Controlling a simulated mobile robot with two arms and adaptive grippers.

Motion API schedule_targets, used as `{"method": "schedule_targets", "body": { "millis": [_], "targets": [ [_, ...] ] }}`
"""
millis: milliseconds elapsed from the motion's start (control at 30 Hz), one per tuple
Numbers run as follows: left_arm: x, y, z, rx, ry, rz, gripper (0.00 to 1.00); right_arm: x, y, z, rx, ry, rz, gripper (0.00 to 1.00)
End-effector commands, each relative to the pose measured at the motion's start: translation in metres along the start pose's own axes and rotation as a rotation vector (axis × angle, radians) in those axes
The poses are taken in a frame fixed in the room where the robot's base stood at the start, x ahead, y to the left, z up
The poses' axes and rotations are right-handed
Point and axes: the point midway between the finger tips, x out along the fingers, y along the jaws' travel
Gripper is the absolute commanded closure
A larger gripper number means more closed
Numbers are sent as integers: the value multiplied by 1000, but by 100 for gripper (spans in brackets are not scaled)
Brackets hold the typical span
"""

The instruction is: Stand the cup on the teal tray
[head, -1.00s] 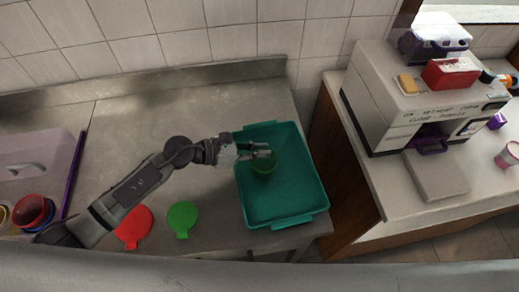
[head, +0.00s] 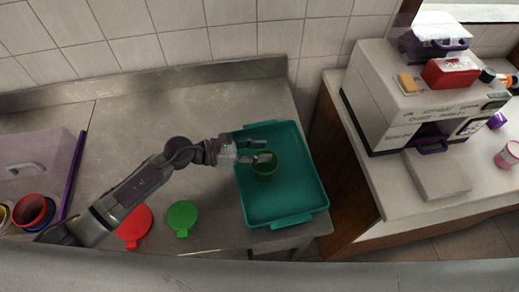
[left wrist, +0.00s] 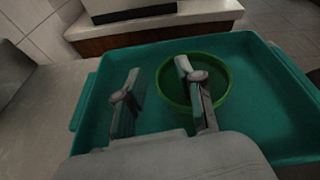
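The green cup (head: 264,168) stands upright on the floor of the teal tray (head: 280,208), near its middle. It also shows in the left wrist view (left wrist: 222,94), with its round mouth facing up. My left gripper (head: 263,150) is open at the cup. In the left wrist view its fingers (left wrist: 158,78) are spread, one over or inside the cup's mouth, the other outside the rim on the left. I cannot tell whether a finger touches the rim. My right gripper is not in view.
A red lid (head: 133,226) and a green lid (head: 183,217) lie on the metal counter left of the tray. Nested bowls (head: 34,210) and a purple bar (head: 74,176) are at far left. A machine (head: 385,105) stands on the right counter.

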Motion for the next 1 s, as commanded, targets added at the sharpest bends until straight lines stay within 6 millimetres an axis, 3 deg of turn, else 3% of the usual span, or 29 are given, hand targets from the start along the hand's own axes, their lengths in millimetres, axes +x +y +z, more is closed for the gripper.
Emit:
{"method": "schedule_targets", "body": {
  "millis": [533, 700, 1000],
  "targets": [
    [-104, 1, -4, 0, 4, 2, 62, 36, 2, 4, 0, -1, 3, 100],
    [-117, 0, -2, 0, 1, 1, 62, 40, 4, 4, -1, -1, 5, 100],
    [-119, 0, 0, 0, 0, 0, 62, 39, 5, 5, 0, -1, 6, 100]
  ]
}}
